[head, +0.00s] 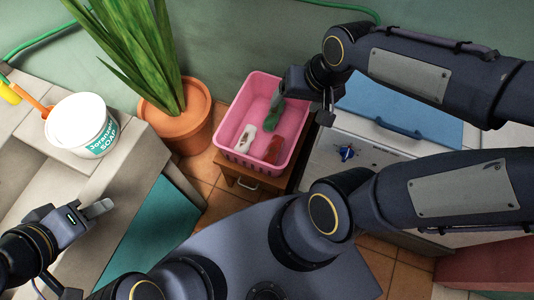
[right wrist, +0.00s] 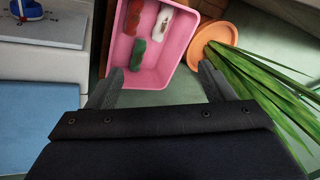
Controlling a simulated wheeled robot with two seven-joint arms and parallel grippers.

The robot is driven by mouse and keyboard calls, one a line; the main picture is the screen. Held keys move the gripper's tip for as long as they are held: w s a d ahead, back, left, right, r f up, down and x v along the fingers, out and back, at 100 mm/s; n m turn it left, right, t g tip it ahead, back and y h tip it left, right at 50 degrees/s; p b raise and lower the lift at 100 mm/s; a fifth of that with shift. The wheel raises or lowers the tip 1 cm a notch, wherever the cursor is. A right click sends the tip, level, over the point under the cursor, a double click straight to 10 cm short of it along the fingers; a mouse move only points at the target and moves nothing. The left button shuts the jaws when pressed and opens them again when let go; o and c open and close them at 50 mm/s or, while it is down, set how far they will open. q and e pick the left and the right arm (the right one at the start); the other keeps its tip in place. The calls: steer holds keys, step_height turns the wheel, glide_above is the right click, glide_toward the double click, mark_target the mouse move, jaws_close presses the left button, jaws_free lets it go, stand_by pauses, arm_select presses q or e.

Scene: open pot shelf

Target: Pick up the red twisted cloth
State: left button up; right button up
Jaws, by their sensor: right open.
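The red twisted cloth (head: 274,150) lies inside a pink basket (head: 226,127), near its front right corner in the head view. It also shows at the far end of the basket in the right wrist view (right wrist: 134,16). A white cloth (head: 247,139) and a green cloth (head: 276,110) lie beside it. My right gripper (head: 308,102) is open and empty above the back right of the basket, apart from the red cloth. In the right wrist view its two fingers (right wrist: 160,84) are spread wide. My left gripper (head: 98,209) is at the lower left, far from the basket; its jaw opening is unclear.
The basket stands on a small wooden drawer unit (head: 247,185). A potted plant (head: 180,130) with long leaves stands close to its left. A white bucket (head: 80,125) sits on the left-hand steps. A white cabinet with a blue panel (head: 410,105) is at the right.

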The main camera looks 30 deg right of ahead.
steer(key=w+f+m+g+b, duration=0.1)
steer(key=w+f+b, duration=0.1)
steer(key=f+b, duration=0.35)
steer(key=w+d+f+m+h+b, duration=0.1)
steer(key=w+f+b, duration=0.15)
steer(key=f, duration=0.55)
steer(key=w+f+m+g+b, duration=0.1)
steer(key=w+f+b, duration=0.2)
steer(key=f, duration=0.3)
steer(key=m+g+h+b, duration=0.1)
steer(key=m+b, duration=0.1)
steer(key=b, duration=0.5)
glide_above(273, 150)
step_height(273, 150, down, 18)
steer(key=shift+w+f, duration=0.15)
steer(key=shift+f, duration=0.05)
steer(key=f+b, duration=0.1)
steer(key=f, duration=0.3)
steer(key=f+b, duration=0.2)
steer(key=f, duration=0.2)
steer(key=shift+s+a, duration=0.1)
steer(key=shift+s, duration=0.1)
steer(key=shift+r, duration=0.1)
steer(key=c, duration=1.2)
